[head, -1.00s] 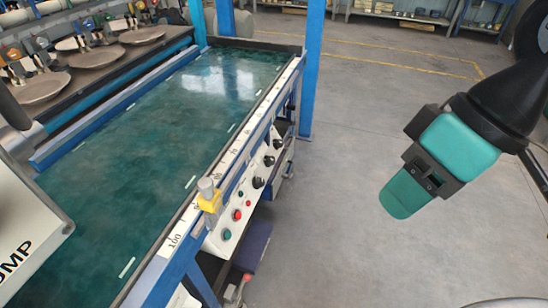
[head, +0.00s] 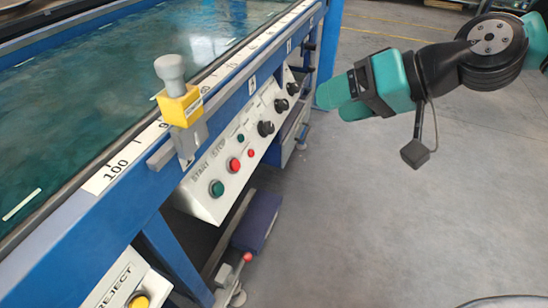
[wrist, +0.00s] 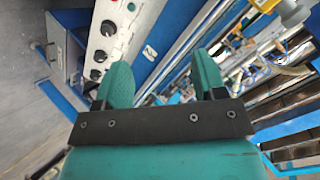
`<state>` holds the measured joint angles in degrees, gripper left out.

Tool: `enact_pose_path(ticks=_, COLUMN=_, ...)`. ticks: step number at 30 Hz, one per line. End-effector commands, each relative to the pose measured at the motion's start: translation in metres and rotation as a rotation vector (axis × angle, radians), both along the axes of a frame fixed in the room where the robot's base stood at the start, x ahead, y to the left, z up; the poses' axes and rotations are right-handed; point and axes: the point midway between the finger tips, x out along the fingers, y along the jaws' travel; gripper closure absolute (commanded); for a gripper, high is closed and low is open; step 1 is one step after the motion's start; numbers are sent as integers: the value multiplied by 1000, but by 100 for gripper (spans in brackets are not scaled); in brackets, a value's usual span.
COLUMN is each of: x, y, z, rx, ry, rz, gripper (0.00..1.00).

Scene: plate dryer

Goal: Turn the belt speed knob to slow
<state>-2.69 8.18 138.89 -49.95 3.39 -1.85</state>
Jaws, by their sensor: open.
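A white control panel (head: 225,186) is on the side of the blue-framed belt machine. It carries three black knobs: a near one (head: 266,128), a middle one (head: 281,105) and a far one (head: 293,88). Their labels are too small to read, so I cannot tell which sets belt speed. My teal gripper (head: 331,103) is in the air to the right of the far knob, apart from the panel, its fingers pointing left. In the wrist view my gripper (wrist: 162,62) is open and empty. The knobs (wrist: 100,56) show there beyond the left finger.
Green and red buttons (head: 233,164) sit beside the knobs. A yellow block with a grey knob (head: 180,105) is on the scaled rail. A reject box (head: 128,290) and red-tipped lever (head: 247,257) are low in front. The floor at right is clear.

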Motion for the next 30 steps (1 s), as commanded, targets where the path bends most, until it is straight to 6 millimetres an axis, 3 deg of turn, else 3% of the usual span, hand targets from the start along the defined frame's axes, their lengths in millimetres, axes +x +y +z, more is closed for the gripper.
enact_pose_path(ticks=1, x=13, y=0, z=-46, rx=44, ry=-2, rz=-33, gripper=36)
enact_pose_path(ticks=6, x=53, y=-4, z=-112, rx=196, ry=-26, rz=-155, gripper=36)
enact_pose_path(ticks=12, x=91, y=-18, z=-169, rx=338, ry=-49, rz=-292, gripper=36)
enact_pose_path(ticks=16, x=105, y=-25, z=-187, rx=391, ry=-57, rz=-348, gripper=36)
enact_pose_path(ticks=22, x=115, y=-24, z=-194, rx=416, ry=-60, rz=-373, gripper=36)
enact_pose_path(ticks=30, x=143, y=16, z=-204, rx=415, ry=-63, rz=-367, gripper=36)
